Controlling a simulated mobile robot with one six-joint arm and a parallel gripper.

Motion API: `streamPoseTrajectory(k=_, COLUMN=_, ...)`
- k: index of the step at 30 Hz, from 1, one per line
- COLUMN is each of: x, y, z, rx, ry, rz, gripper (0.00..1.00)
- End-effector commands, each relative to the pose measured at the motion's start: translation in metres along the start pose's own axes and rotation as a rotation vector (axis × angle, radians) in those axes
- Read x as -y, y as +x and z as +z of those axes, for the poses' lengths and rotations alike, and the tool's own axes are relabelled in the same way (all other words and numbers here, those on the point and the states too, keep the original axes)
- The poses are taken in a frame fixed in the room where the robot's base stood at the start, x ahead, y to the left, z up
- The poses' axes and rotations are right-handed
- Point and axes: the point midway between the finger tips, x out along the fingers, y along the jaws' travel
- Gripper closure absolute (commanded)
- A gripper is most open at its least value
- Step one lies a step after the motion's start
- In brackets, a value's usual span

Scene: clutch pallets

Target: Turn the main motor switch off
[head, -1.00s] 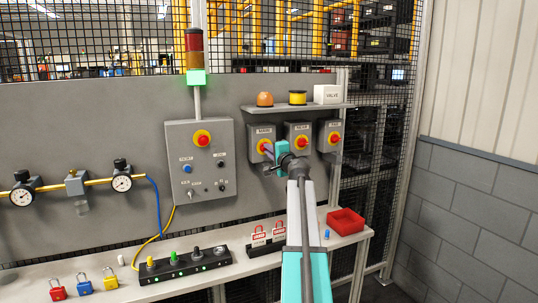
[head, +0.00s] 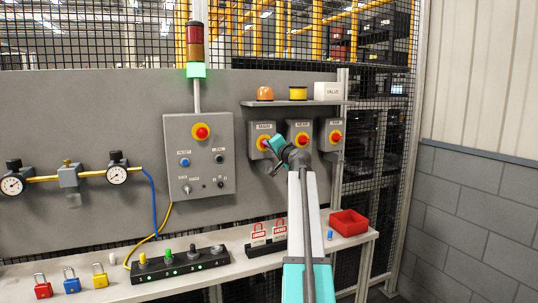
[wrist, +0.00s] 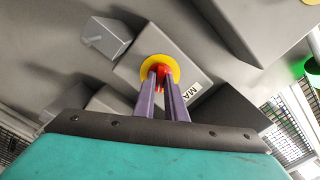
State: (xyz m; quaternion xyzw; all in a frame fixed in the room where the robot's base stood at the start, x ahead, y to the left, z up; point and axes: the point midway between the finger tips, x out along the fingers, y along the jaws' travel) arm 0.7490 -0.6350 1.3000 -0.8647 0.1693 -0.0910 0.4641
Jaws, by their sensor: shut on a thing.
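The leftmost of three grey switch boxes (head: 259,131) on the panel has a red knob on a yellow disc (head: 261,142). In the wrist view its label reads "MA", with the rest hidden. My gripper (wrist: 164,78) is shut on the red knob (wrist: 162,69), with its two purple fingers either side of it over the yellow disc (wrist: 174,64). In the head view my teal gripper body stands in front of the box's lower right. Which way the knob points is hard to tell, since the fingers cover much of it.
Two similar switch boxes (head: 301,137) (head: 333,135) stand close to the right. A shelf (head: 297,103) above them carries an orange dome, a yellow part and a white box. Below, a bench holds a red bin (head: 347,223), padlocks (head: 71,281) and a button strip (head: 179,263).

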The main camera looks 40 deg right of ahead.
Motion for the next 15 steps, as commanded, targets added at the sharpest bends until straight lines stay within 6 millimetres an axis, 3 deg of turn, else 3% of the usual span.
streamPoseTrajectory(k=15, x=-0.0043, y=0.0007, z=0.0022, rx=0.0, ry=-0.295, rz=0.0, gripper=1.0)
